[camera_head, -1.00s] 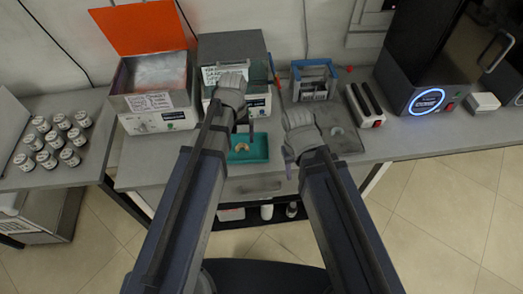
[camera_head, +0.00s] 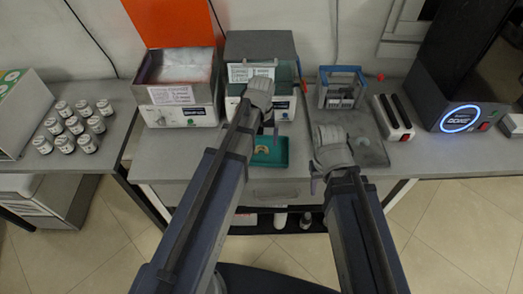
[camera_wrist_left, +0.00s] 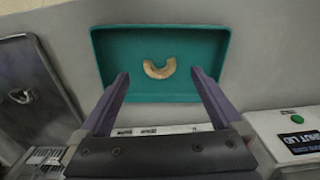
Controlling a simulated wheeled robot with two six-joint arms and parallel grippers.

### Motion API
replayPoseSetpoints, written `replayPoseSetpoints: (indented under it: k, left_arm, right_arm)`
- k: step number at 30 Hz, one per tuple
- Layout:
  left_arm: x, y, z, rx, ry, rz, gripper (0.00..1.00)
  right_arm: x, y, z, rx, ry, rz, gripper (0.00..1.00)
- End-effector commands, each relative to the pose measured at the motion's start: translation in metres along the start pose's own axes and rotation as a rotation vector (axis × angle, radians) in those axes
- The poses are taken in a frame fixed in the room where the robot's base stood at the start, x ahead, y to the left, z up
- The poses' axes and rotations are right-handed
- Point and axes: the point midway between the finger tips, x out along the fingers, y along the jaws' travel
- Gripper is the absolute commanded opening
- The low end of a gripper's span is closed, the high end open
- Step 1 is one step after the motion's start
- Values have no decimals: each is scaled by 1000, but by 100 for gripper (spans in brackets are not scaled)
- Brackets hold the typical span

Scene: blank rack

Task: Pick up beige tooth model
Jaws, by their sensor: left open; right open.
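The beige tooth model (camera_head: 262,149) is a small arch lying in a teal tray (camera_head: 280,163) on the bench. In the left wrist view the beige tooth model (camera_wrist_left: 159,69) lies inside the teal tray (camera_wrist_left: 215,40), beyond the fingers. My left gripper (camera_wrist_left: 158,80) is open and empty, with the model apart from its fingertips and between their lines. In the head view my left gripper (camera_head: 268,122) is above the tray's back edge. My right gripper (camera_head: 318,180) is near the bench's front edge, right of the tray; its fingers are hard to make out.
A grey tray (camera_head: 377,155) with a pale arch piece (camera_head: 363,142) lies to the right. Boxes (camera_head: 182,112) stand behind on the left, a blue-framed rack (camera_head: 342,87) at the back. Several white jars (camera_head: 75,126) stand on the left table.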

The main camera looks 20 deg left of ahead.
Motion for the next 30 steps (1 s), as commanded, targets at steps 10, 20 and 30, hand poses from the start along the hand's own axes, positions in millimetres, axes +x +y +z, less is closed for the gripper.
replayPoseSetpoints:
  k: [10, 20, 30]
  left_arm:
    - [43, 1, -4, 0, 0, 0, 100]
    - [49, 1, -3, 0, 0, 0, 100]
    - [49, 1, -3, 0, 0, 0, 66]
  right_arm:
    - [43, -4, -2, 0, 0, 0, 50]
    - [48, -5, -3, 0, 0, 0, 50]
    - [48, -5, -3, 0, 0, 0, 50]
